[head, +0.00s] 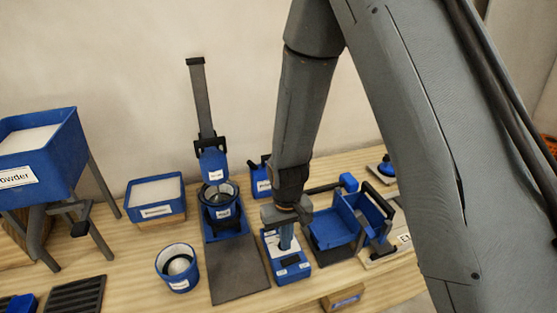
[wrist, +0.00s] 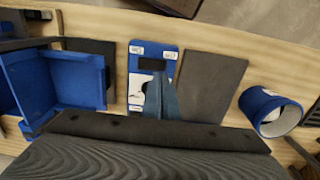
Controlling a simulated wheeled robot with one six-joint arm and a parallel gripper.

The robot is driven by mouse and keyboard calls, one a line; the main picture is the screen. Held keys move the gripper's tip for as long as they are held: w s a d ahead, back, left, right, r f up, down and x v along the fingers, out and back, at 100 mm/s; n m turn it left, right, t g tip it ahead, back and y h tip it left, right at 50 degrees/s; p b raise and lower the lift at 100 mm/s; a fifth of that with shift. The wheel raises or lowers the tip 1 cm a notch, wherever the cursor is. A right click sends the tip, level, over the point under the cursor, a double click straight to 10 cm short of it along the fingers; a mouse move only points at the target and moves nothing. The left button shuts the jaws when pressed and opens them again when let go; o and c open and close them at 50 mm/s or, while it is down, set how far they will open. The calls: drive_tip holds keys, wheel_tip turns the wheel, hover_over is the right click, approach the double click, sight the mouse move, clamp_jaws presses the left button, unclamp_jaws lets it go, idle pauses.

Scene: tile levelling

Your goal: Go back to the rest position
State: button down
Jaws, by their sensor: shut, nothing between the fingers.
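My gripper (head: 286,243) points down over a small blue device with a dark display (head: 292,271), near the middle of the workbench. In the wrist view my gripper (wrist: 160,84) shows as blue-grey fingers, closed together and empty, in front of the same blue device (wrist: 140,52). I cannot tell whether the fingertips touch the device. My arm reaches down from the top right of the head view and hides part of the bench.
A blue open-sided holder (head: 334,229) stands close right of my gripper. A dark plate (head: 239,276) and a mixing stand with an upright column (head: 205,100) are to the left. A blue-rimmed cup (head: 178,284), white-filled box (head: 157,212) and powder hopper (head: 62,170) stand further left.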

drive_tip(key=shift+r, duration=0.1)
drive_tip(key=s+d+r+m, duration=0.1)
drive_tip(key=s+d+r, duration=0.3)
drive_tip(key=d+r, duration=0.3)
drive_tip(key=s+d+r+m+t, duration=0.1)
drive_tip(key=s+d+r, duration=0.4)
drive_tip(key=r, duration=0.5)
drive_tip(key=d+m, duration=0.1)
drive_tip(key=d, duration=0.1)
drive_tip(key=shift+d+r, duration=0.35)
drive_tip(key=shift+r, duration=0.05)
